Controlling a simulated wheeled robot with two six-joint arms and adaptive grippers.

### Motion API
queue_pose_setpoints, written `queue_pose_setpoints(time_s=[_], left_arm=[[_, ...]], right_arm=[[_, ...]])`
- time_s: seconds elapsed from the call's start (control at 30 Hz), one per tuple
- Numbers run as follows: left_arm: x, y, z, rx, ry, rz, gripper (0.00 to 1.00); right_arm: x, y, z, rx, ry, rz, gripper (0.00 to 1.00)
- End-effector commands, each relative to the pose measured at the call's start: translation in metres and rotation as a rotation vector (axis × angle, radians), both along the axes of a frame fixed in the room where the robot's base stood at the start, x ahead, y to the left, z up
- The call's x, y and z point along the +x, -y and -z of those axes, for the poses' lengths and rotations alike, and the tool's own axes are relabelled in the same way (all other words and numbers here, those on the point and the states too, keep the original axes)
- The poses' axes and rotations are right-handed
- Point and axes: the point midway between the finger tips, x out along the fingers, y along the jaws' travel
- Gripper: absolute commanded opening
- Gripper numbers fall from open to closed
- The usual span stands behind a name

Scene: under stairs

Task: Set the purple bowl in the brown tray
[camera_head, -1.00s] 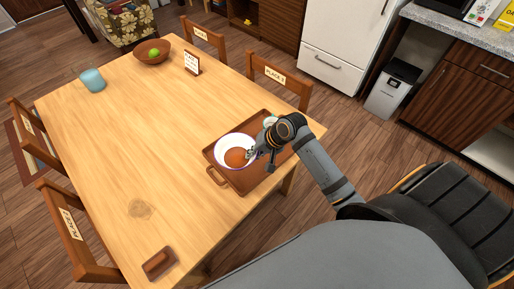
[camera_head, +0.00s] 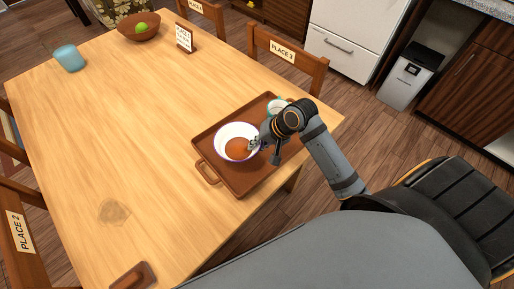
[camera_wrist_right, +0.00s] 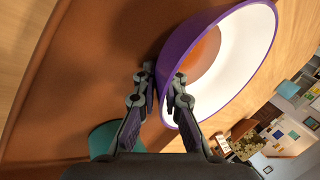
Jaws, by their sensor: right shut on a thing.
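The purple bowl (camera_head: 222,146) has a white inside with an orange-brown patch at its bottom. It appears over the left part of the brown tray (camera_head: 240,187), within its rim. I cannot tell surely whether its base touches the tray. My right gripper (camera_head: 256,146) is shut on the bowl's right side in the head view. In the right wrist view, the gripper's fingers (camera_wrist_right: 163,88) straddle the rim of the bowl (camera_wrist_right: 184,48), which looks tilted in that view, above the tray's brown floor (camera_wrist_right: 100,70). My left gripper is not in view.
A teal cup (camera_head: 275,107) stands in the tray's far right part, partly hidden by my right arm. The table's middle (camera_head: 135,125) is clear.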

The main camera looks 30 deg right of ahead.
Motion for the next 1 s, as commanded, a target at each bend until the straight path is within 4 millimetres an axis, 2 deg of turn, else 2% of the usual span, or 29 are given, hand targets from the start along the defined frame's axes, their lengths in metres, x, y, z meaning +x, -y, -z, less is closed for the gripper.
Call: queue_pose_setpoints(time_s=[0.03,0.13,0.43,0.47,0.5,0.83,1.0], left_arm=[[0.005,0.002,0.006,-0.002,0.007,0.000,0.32],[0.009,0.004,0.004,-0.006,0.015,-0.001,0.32],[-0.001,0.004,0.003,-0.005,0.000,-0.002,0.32],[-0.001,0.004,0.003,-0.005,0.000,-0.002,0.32],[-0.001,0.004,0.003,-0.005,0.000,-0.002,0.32],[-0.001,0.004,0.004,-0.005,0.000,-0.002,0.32],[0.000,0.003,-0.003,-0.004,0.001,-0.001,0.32]], right_arm=[[-0.001,-0.001,0.004,0.001,0.004,-0.001,0.00],[-0.001,-0.001,0.002,0.002,0.003,-0.001,0.00],[-0.001,-0.001,0.003,0.001,0.001,-0.001,0.00],[-0.001,-0.001,0.004,0.000,0.000,-0.001,0.13],[-0.001,-0.001,0.004,0.000,0.000,-0.001,0.19],[-0.001,-0.001,0.002,0.000,0.002,-0.001,0.19],[-0.007,0.008,-0.018,-0.007,0.003,-0.004,0.19]])
